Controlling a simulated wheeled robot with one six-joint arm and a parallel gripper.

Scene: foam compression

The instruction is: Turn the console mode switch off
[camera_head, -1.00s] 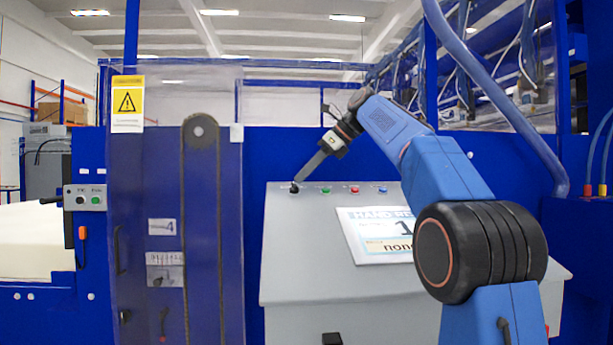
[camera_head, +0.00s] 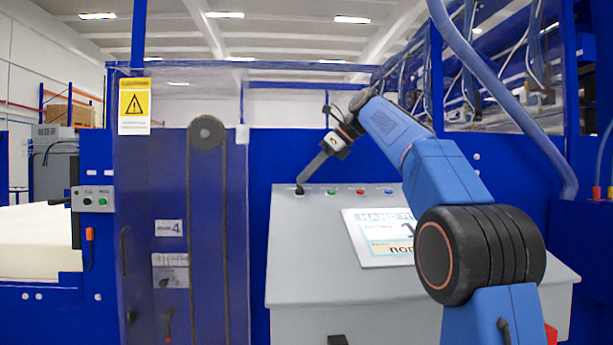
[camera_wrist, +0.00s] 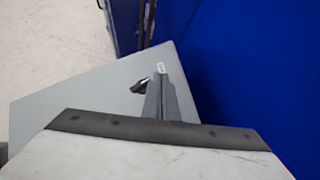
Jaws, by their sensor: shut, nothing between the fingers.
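The console (camera_head: 310,265) is a grey sloped desk with a row of controls along its top edge. The mode switch (camera_head: 299,192) is the dark knob at the left end of that row, partly covered by my gripper in the head view. In the wrist view the switch (camera_wrist: 141,85) shows as a small dark and silver handle, turned at a slant, just left of the fingers. My gripper (camera_head: 301,183) is shut and empty, its tip pointing down at the switch. It also shows in the wrist view (camera_wrist: 166,82). Whether it touches the switch I cannot tell.
Green (camera_head: 331,192), red (camera_head: 360,192) and blue (camera_head: 388,191) buttons sit right of the switch. A printed sign (camera_head: 380,240) lies on the console's slope. A blue machine door (camera_head: 172,240) stands to the left. A small white label (camera_wrist: 160,68) is close beyond the fingertips.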

